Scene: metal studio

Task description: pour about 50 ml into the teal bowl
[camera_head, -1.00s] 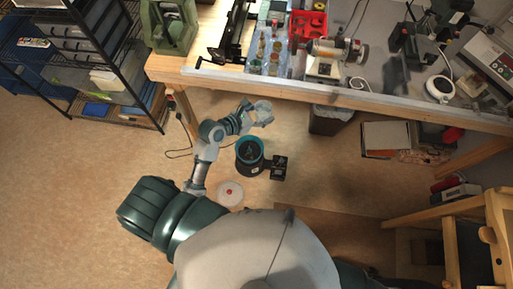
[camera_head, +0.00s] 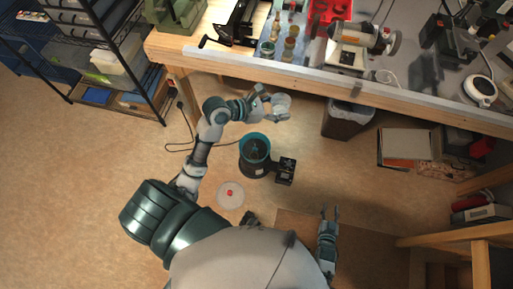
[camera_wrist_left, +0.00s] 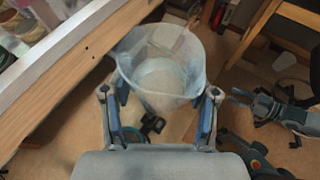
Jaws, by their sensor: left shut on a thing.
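The teal bowl (camera_head: 243,142) stands on a black base on the floor in front of the workbench, its inside dark. A bit of its teal rim shows in the left wrist view (camera_wrist_left: 129,136), mostly hidden behind my gripper. My left gripper (camera_head: 268,105) is shut on a clear container (camera_head: 281,106), above and a little beyond the bowl in the head view. In the left wrist view the clear container (camera_wrist_left: 160,62) sits between the two fingers (camera_wrist_left: 161,112); its contents are hard to tell. My right gripper (camera_head: 330,212) is open and empty, low at the right of the bowl.
A black box (camera_head: 285,171) adjoins the bowl's base. A white disc (camera_head: 230,194) with a red spot lies on the floor. The workbench edge (camera_head: 330,79) runs close behind my left gripper. A grey bin (camera_head: 346,119) stands under it. A dark cable lies at left.

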